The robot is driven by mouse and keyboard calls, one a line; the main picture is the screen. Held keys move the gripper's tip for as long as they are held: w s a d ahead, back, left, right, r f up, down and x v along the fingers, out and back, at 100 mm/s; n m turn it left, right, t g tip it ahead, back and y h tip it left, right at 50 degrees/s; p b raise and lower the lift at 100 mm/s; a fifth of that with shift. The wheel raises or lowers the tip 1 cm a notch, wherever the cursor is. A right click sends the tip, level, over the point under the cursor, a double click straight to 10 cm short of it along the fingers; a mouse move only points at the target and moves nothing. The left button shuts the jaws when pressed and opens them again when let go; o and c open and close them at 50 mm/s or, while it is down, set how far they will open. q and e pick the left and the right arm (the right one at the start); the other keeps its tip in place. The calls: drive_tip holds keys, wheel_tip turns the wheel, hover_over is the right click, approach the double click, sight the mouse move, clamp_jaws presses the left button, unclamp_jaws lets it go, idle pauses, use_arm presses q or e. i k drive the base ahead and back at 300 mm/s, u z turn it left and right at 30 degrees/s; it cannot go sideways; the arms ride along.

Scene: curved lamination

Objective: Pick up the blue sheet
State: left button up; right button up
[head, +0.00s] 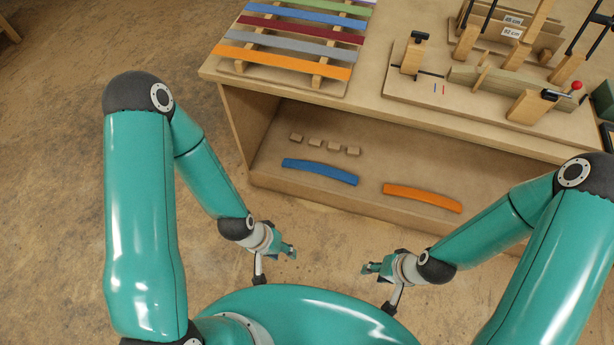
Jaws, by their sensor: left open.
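The blue sheet (306,15) is a long, thin flat strip. It lies across the slatted wooden rack (262,41) at the back left of the bench, between a green strip (330,5) and a dark red strip (303,28). My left gripper (291,251) is open and empty, low in front of the bench and far from the sheet. My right gripper (364,269) is also low in front of the bench, apart from everything; its fingers are too small to tell open from shut.
Grey (290,45) and orange (282,62) strips lie on the rack's near side. A clamping fixture (480,85) stands on the bench (370,125) at right. The lower shelf holds a curved blue piece (320,172), a curved orange piece (422,197) and several small blocks (315,142).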

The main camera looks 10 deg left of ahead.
sight(308, 166)
drive_tip(key=z, duration=0.15)
drive_tip(key=i, duration=0.9)
drive_tip(key=u, duration=0.05)
